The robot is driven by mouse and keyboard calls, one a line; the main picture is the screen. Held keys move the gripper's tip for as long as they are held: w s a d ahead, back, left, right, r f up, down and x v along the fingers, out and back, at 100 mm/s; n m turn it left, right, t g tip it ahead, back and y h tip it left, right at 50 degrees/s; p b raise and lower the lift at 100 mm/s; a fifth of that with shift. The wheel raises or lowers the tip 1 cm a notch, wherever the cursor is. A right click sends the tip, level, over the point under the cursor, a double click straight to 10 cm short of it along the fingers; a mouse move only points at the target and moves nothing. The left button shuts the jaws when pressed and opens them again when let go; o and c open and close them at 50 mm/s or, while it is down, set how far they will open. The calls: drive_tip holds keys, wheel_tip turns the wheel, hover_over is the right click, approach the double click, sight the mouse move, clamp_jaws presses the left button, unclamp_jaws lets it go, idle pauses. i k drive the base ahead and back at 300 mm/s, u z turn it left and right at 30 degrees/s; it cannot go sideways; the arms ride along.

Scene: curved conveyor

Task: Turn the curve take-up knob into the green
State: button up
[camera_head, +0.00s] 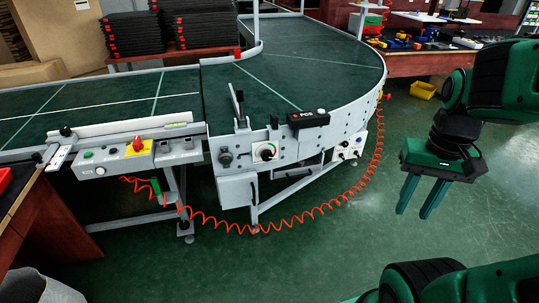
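The curved conveyor (325,49) has a green belt and a pale metal side frame. A white dial plate (266,151) with a dark knob and a small red mark is on the frame's near side. Any green zone and the knob's exact pointing are too small to tell. A second, dark round knob (226,158) sits left of it. I cannot tell from labels which is the take-up knob. My gripper (414,214) hangs at the right, fingers downward, apart and empty. It is well to the right of both knobs and touches nothing.
A coiled orange hose (255,228) loops below the conveyor frame. A black box (308,118) and an upright lever (238,100) stick out near the dial. A control panel with a red button (137,144) is at left.

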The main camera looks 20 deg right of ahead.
sight(267, 156)
drive_tip(key=z, duration=0.05)
drive_tip(key=i, duration=1)
drive_tip(key=u, duration=0.05)
